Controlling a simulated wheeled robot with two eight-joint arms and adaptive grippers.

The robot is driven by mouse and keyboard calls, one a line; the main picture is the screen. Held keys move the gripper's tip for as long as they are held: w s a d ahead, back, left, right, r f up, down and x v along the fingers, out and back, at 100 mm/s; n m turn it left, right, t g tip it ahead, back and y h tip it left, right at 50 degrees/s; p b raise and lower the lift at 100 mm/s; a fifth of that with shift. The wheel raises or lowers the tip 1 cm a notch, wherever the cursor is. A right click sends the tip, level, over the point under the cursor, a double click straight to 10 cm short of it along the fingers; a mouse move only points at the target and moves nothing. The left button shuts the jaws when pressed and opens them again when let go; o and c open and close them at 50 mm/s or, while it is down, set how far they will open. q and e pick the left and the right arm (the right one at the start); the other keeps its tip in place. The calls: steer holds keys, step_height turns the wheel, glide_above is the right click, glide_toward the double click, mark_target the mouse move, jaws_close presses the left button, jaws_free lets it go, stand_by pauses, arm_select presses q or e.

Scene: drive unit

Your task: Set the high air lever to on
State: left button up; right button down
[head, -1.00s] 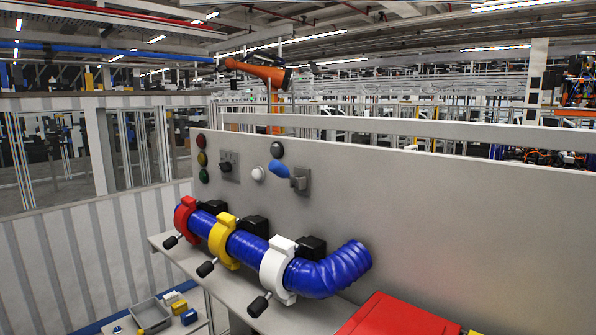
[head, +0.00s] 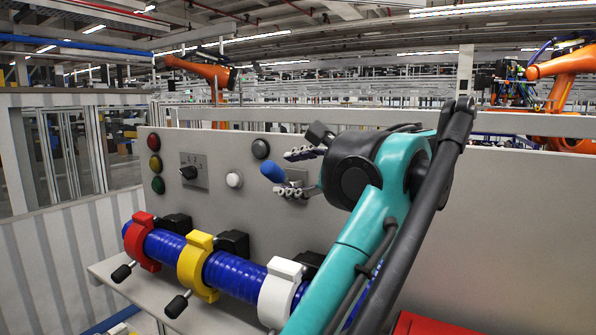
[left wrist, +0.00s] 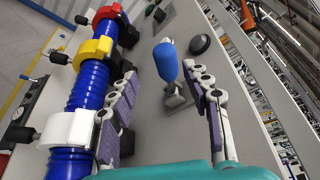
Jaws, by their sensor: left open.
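The lever with a blue handle (head: 272,172) sticks out from the grey panel (head: 230,205), and its handle tilts up to the left in the head view. No label is readable. My left gripper (head: 283,173) is open, with one finger above the lever and one below it. In the left wrist view the blue handle (left wrist: 167,62) and its grey base (left wrist: 176,97) show between the two spread fingers, apparently apart from both. The arm hides part of the lever's mounting plate in the head view. My right gripper is not in view.
A black rotary switch (head: 189,172), a white button (head: 234,180), a dark round knob (head: 260,149) and red, yellow and green lamps are on the panel. Below runs a blue hose (head: 233,272) with red, yellow and white clamps (head: 277,293).

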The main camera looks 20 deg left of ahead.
mark_target(277, 172)
arm_select(q)
steer(key=shift+w+d+r, duration=0.1)
steer(key=shift+w+r, duration=0.15)
steer(key=shift+r, duration=0.05)
steer(key=p+x, duration=0.1)
steer(key=x, duration=0.6)
steer(key=shift+w+a, duration=0.2)
steer(key=shift+a, duration=0.05)
steer(key=shift+d, duration=0.1)
steer(key=shift+s+f, duration=0.1)
jaws_close()
